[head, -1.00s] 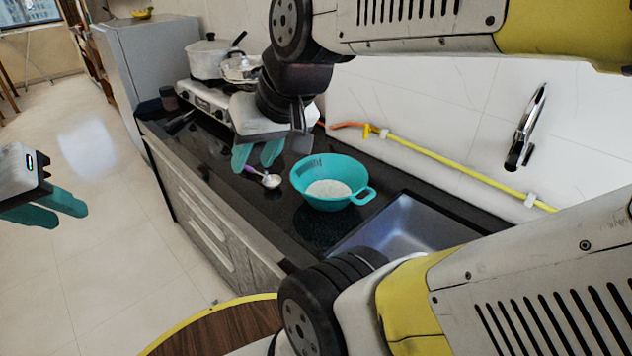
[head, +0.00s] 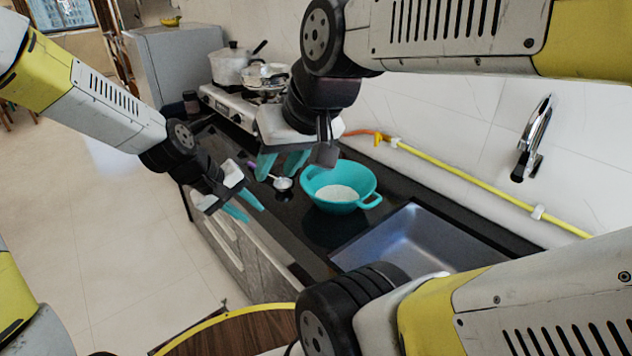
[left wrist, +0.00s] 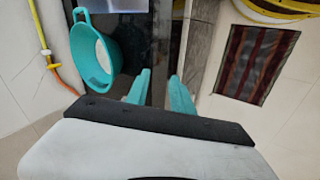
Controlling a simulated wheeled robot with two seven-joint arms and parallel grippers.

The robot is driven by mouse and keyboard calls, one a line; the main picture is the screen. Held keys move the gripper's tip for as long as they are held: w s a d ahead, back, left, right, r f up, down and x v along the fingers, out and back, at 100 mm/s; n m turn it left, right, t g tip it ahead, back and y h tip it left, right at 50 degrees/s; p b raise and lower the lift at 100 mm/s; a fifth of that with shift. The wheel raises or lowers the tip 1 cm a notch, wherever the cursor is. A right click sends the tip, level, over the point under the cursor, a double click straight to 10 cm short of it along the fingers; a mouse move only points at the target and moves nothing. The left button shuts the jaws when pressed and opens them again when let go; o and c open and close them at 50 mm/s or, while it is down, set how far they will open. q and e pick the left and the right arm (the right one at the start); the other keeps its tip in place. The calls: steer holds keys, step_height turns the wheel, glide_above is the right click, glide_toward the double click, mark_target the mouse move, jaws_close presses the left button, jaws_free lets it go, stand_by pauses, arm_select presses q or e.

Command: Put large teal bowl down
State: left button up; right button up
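The large teal bowl (head: 325,196) stands upright on the dark counter beside the sink, with a pale white content inside and a loop handle at its right. It also shows at the left of the left wrist view (left wrist: 83,58). My left gripper (head: 243,206) is open and empty near the counter's front edge, left of the bowl. In the left wrist view its two fingers (left wrist: 161,92) are apart, with the bowl to their left. My right gripper (head: 282,166) is open, its fingers apart, just above left of the bowl and not holding it.
A small spoon-like item with white content (head: 283,183) lies left of the bowl. The sink (head: 415,240) lies to the right. A stove with pots (head: 232,65) stands at the back. A yellow hose (head: 460,176) runs along the wall.

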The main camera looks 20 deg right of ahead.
arm_select(q)
steer(key=shift+w+d+f+n+h, duration=0.5)
steer(key=shift+d+f+n+h, duration=1.3)
steer(key=shift+d, duration=3.25)
steer(key=shift+w+d+f+n+h, duration=0.7)
steer(key=shift+d+f+n, duration=1.25)
steer(key=shift+d, duration=3.15)
steer(key=shift+w+d+f+n+h, duration=0.35)
steer(key=shift+d+f+n+h, duration=0.9)
steer(key=shift+d+n, duration=2.65)
steer(key=shift+d+r+m+h, duration=0.15)
steer(key=shift+d+m, duration=0.45)
steer(key=shift+d+r+m+h, duration=0.1)
steer(key=shift+d+r+m, duration=0.05)
steer(key=shift+d+m, duration=0.4)
jaws_close()
